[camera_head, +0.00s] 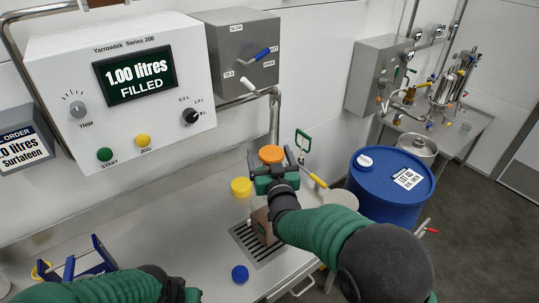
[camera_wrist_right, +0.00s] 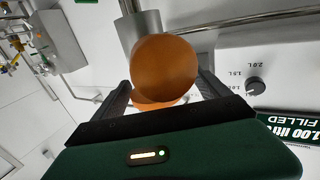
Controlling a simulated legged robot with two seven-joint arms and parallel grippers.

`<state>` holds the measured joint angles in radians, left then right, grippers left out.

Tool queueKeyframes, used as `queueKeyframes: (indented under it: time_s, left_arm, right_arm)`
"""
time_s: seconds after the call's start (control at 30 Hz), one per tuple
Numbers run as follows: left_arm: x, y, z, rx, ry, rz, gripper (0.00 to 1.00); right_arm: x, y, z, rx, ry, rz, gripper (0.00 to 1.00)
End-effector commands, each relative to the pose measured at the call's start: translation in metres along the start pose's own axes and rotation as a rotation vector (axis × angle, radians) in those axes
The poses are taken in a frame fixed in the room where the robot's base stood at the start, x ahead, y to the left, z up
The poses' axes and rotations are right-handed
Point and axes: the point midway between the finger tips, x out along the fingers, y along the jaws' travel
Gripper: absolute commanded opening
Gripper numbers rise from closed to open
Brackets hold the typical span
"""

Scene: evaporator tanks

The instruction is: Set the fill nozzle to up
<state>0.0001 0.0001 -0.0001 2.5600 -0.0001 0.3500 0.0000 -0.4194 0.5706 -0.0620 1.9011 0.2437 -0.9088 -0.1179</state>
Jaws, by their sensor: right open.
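The fill nozzle comes off the wall as a bent steel pipe (camera_head: 275,110) that runs down to an orange knob (camera_head: 271,154). In the right wrist view the round orange knob (camera_wrist_right: 165,68) sits against a grey metal cylinder (camera_wrist_right: 141,33), with more orange behind it. My right gripper (camera_head: 280,162) is open at the knob. In the wrist view its fingers (camera_wrist_right: 165,92) stand on either side of the orange, with gaps visible; I cannot tell whether either touches. My left arm shows at the bottom left; its gripper (camera_head: 185,292) is only partly visible.
A brown container (camera_head: 262,226) stands on the drain grate below, partly hidden by my right arm. Yellow (camera_head: 241,187) and blue (camera_head: 240,273) caps are on the steel bench. The control panel (camera_head: 130,85) reads 1.00 litres FILLED. A blue drum (camera_head: 385,195) stands at right.

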Motion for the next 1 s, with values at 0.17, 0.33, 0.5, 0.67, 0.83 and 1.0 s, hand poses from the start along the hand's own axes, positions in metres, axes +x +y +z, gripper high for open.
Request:
queueKeyframes:
  time_s: [0.17, 0.33, 0.5, 0.67, 0.83, 1.0]
  left_arm:
    - [0.0, 0.0, 0.0, 0.0, 0.0, 0.0, 0.0]
    - [0.0, 0.0, 0.0, 0.0, 0.0, 0.0, 0.0]
    - [0.0, 0.0, 0.0, 0.0, 0.0, 0.0, 0.0]
    - [0.0, 0.0, 0.0, 0.0, 0.0, 0.0, 0.0]
    - [0.0, 0.0, 0.0, 0.0, 0.0, 0.0, 0.0]
    - [-0.006, 0.0, -0.002, 0.0, 0.0, 0.0, 0.0]
  right_arm:
    - [0.0, 0.002, 0.0, 0.001, 0.0, 0.001, 0.67]
    - [0.0, 0.001, 0.0, 0.0, 0.0, 0.001, 0.45]
    - [0.0, 0.001, 0.0, 0.0, 0.0, 0.002, 0.23]
    - [0.0, 0.001, 0.0, 0.0, 0.0, 0.002, 0.02]
    - [0.0, 0.001, 0.0, 0.0, 0.0, 0.001, 0.0]
    - [0.0, 0.0, -0.013, 0.0, 0.002, 0.0, 0.0]
